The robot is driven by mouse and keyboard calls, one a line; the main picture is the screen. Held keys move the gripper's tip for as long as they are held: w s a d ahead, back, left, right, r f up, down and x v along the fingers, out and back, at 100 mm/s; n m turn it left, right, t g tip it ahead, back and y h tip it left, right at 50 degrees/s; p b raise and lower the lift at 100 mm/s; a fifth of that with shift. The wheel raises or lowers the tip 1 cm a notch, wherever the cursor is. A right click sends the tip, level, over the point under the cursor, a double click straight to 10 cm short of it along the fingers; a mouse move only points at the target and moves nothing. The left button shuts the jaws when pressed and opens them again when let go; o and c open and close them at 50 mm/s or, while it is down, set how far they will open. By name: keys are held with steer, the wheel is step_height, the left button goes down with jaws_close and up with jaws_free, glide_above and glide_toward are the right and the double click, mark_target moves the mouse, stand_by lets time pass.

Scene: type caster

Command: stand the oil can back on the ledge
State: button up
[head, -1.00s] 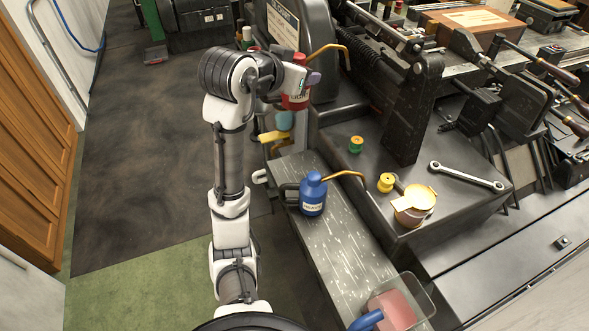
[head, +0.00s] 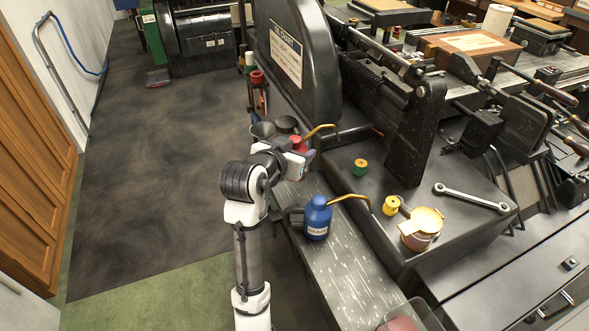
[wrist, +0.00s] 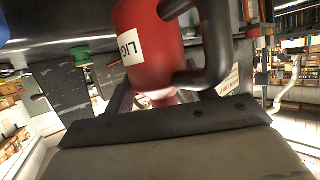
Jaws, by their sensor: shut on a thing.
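A red oil can (head: 297,144) with a thin brass spout (head: 321,129) is held in my gripper (head: 306,161) above the far part of the ledge (head: 352,280). In the head view my wrist hides most of the can's body; its red top shows and it looks roughly upright. The wrist view shows the red body (wrist: 143,42) with a white label and dark handle (wrist: 208,50) close above my gripper. Whether its base touches the ledge is hidden. A blue oil can (head: 317,219) with a brass spout stands upright on the ledge, nearer than the red one.
A grey funnel-like cup (head: 262,130) and a dark round container (head: 287,124) are just beyond the red can. Right of the ledge, the raised machine bed holds a green spool (head: 360,167), yellow spool (head: 390,205), open tin (head: 421,232) and wrench (head: 470,197).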

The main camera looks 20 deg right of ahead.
steer(key=shift+f, duration=3.05)
steer(key=shift+f, duration=0.2)
steer(key=o, duration=1.1)
